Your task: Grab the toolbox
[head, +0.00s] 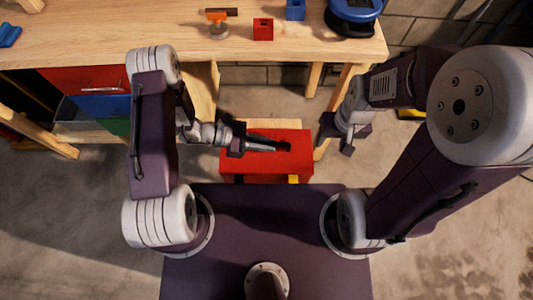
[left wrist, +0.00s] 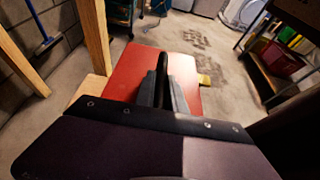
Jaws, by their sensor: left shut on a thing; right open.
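The red toolbox (head: 262,165) is low in front of my base, below the workbench level, in the middle of the head view. Its red top (left wrist: 134,80) also fills the middle of the left wrist view, with a dark handle (left wrist: 162,66) standing up from it. My left gripper (head: 283,146) reaches over the toolbox from the left and is shut on the dark handle. In the left wrist view its grey fingers (left wrist: 163,90) lie on both sides of the handle. My right gripper (head: 339,138) is open and empty, to the right of the toolbox.
A wooden workbench (head: 110,45) stands ahead, with a red bin (head: 263,29), a blue bin (head: 295,10) and a blue device on it. Bench legs (head: 314,79) flank the space near the toolbox. Bare concrete floor (head: 50,230) lies at the left.

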